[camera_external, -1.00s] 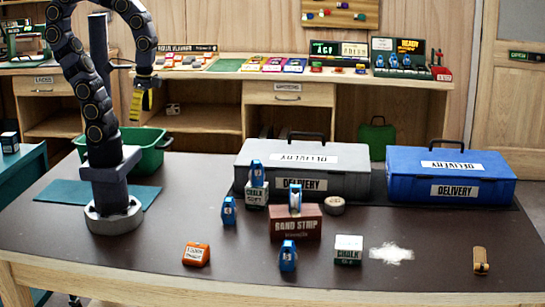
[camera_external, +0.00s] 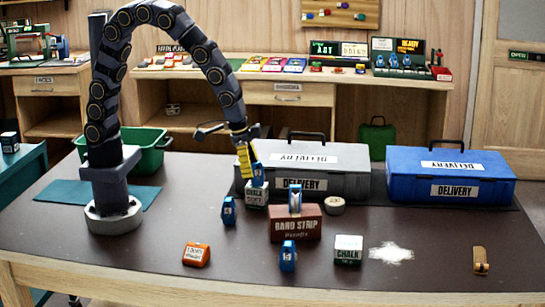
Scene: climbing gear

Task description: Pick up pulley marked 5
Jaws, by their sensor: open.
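Several small pulleys stand on the table, and their numbers are too small to read, so I cannot tell which is marked 5. One blue pulley (camera_external: 258,175) sits on a white and green chalk block (camera_external: 256,195). Another blue pulley (camera_external: 228,210) stands on the table left of it. A blue and silver pulley (camera_external: 295,199) stands on the brown Band Strip box (camera_external: 296,224). A further blue pulley (camera_external: 288,256) stands near the front. My yellow gripper (camera_external: 247,170) is open, pointing down at the left side of the pulley on the chalk block; contact cannot be told.
A grey delivery case (camera_external: 345,184) stands just behind the chalk block, and a blue delivery case (camera_external: 450,189) to its right. An orange item (camera_external: 196,254), a second chalk block (camera_external: 348,250), a tape roll (camera_external: 334,206) and spilled chalk (camera_external: 391,253) lie around the Band Strip box.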

